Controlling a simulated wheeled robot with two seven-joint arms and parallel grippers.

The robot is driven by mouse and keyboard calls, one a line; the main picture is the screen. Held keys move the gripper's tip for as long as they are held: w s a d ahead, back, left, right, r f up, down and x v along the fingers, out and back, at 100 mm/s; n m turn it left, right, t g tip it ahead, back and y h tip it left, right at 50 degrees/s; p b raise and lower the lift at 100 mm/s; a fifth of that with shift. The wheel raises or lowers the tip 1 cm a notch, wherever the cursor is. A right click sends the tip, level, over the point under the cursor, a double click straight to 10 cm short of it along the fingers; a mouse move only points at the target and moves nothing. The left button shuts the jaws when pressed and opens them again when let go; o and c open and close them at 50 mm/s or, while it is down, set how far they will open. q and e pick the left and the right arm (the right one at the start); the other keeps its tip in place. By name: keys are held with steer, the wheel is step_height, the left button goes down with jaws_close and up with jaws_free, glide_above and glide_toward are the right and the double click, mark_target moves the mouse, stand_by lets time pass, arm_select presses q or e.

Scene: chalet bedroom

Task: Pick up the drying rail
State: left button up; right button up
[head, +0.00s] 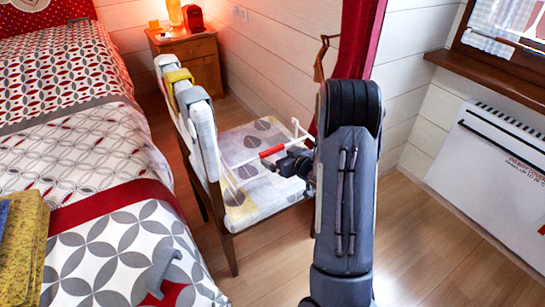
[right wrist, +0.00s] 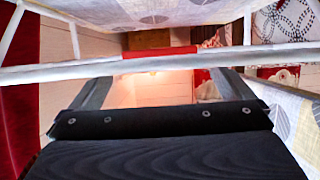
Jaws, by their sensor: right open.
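The drying rail is a thin white frame with a red sleeve (head: 271,151) on its front bar. It is at the chair, over the patterned seat. In the right wrist view its white bar (right wrist: 75,72) crosses the whole picture, with the red sleeve (right wrist: 160,52) near the middle. My right gripper (head: 284,166) is at the rail, close to the right end of the red sleeve. In the right wrist view its two fingers (right wrist: 162,80) are spread apart, with the bar across near their tips. I cannot tell whether they touch it. My left gripper is not in view.
The wooden chair (head: 198,170) has cloths over its backrest. The bed (head: 95,150) fills the left side. A nightstand (head: 195,55) with a lit lamp stands behind. A red curtain (head: 355,40) and white heater (head: 490,180) are at the right. Floor (head: 425,255) is clear there.

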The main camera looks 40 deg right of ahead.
mark_target(272, 149)
steer(key=x, duration=0.3)
steer(key=shift+w+d+r+b, duration=0.1)
steer(key=shift+w+b, duration=0.3)
steer(key=shift+w, duration=0.05)
steer(key=c, duration=0.9)
steer(key=shift+r, duration=0.1)
steer(key=shift+c, duration=0.2)
